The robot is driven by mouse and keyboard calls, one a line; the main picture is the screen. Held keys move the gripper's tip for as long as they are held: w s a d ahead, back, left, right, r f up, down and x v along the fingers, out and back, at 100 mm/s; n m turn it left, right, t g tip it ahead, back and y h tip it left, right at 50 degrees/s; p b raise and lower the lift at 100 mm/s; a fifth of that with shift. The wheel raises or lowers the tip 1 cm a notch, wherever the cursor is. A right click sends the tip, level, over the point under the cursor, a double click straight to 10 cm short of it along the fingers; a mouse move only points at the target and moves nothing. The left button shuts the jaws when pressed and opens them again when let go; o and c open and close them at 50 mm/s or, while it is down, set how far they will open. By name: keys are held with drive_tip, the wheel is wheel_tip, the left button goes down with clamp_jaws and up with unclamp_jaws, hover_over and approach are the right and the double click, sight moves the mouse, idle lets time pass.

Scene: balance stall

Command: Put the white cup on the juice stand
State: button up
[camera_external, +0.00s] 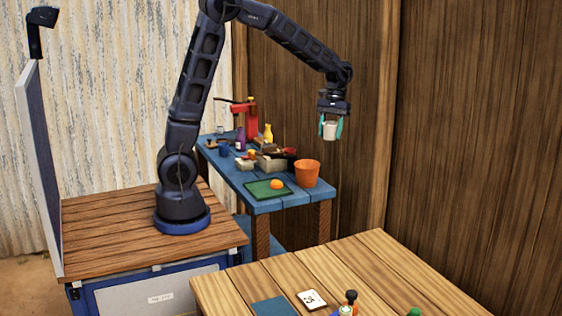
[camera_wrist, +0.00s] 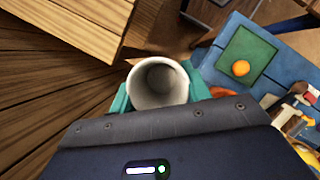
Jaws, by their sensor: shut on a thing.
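The white cup (camera_external: 330,131) is held upright between the teal fingers of my gripper (camera_external: 331,126), high in the air to the right of the blue table (camera_external: 262,206). In the wrist view the cup (camera_wrist: 158,84) shows its open mouth, and it looks empty. My gripper is shut on its sides. The blue table carries a red press-like device (camera_external: 251,118), an orange fruit (camera_external: 276,184) on a green mat (camera_external: 256,192), and several bottles. It is the likely juice stand, but no label shows this.
An orange bucket (camera_external: 307,174) stands at the blue table's right end. The nearer wooden table (camera_external: 375,262) holds a white card (camera_external: 311,299), a blue mat (camera_external: 270,307) and small bottles. A plank wall (camera_external: 470,130) rises behind the arm. The air around the cup is clear.

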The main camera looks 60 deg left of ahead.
drive_tip(key=d+m, duration=0.1)
drive_tip(key=d, duration=0.2)
drive_tip(key=d+r+m+y, duration=0.1)
drive_tip(key=d+m, duration=0.1)
drive_tip(key=d, duration=0.2)
drive_tip(key=w+d+m, duration=0.1)
drive_tip(key=d, duration=0.3)
drive_tip(key=shift+w+d+r+m+g+y, duration=0.1)
drive_tip(key=shift+d+r+m+g+y, duration=0.2)
drive_tip(key=shift+g, duration=0.1)
drive_tip(key=s+d+r+m+y, duration=0.1)
drive_tip(key=s+d+m, duration=0.2)
drive_tip(key=d, duration=0.7)
drive_tip(key=s+d+r+m+y, duration=0.1)
drive_tip(key=s+d+m, duration=0.3)
drive_tip(key=d, duration=0.7)
drive_tip(key=s+d+r+m+y, duration=0.2)
drive_tip(key=s+d+m, duration=0.1)
drive_tip(key=d, duration=0.7)
drive_tip(key=shift+s+d+r+m+t, duration=0.1)
drive_tip(key=shift+s+d+m+t, duration=0.25)
drive_tip(key=shift+m, duration=0.35)
drive_tip(key=shift+w+a, duration=0.15)
